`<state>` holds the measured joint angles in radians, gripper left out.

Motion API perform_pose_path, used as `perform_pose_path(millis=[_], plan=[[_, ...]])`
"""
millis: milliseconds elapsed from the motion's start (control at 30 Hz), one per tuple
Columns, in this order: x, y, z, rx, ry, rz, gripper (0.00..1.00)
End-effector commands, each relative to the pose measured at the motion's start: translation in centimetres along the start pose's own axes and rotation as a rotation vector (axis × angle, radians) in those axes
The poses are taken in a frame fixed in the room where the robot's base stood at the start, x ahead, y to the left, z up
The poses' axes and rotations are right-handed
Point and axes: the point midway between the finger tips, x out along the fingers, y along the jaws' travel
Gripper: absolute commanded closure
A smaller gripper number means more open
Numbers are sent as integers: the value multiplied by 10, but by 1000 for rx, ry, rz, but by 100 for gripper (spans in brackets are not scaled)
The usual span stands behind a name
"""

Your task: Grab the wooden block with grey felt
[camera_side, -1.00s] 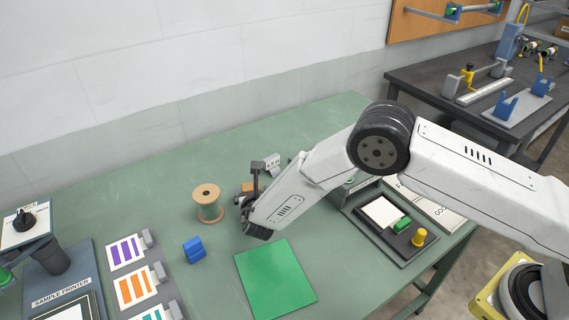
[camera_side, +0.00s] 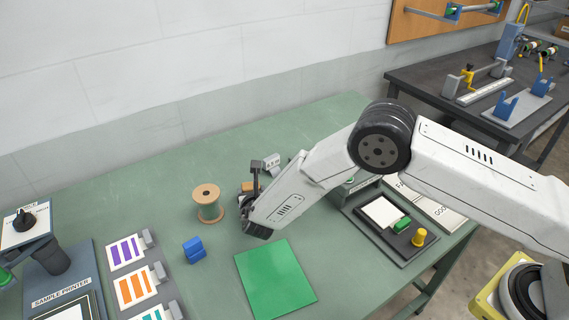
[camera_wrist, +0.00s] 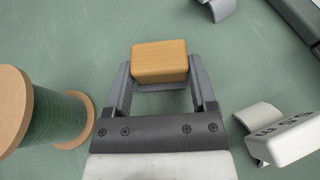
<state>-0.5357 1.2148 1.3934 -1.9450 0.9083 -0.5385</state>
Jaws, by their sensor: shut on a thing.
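The wooden block (camera_wrist: 160,61) is light wood with rounded edges, and a thin grey strip shows along its near lower edge. My gripper (camera_wrist: 160,75) is shut on it, with one grey finger on each side in the wrist view. In the side view the block (camera_side: 248,186) is a small tan patch, mostly hidden behind my gripper (camera_side: 245,205). I cannot tell whether it is clear of the table.
A spool (camera_side: 208,203) wound with green thread stands left of my gripper and also shows in the wrist view (camera_wrist: 52,118). A grey-white lettered piece (camera_wrist: 285,135) lies to the right. A blue block (camera_side: 194,249) and green sheet (camera_side: 275,279) lie in front.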

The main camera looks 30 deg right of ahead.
Motion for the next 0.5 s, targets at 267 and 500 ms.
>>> perform_pose_path(millis=[267, 500], plan=[[-8, 0, 20, 3, -2, 1, 86], [-28, -8, 38, 1, -1, 2, 86]])
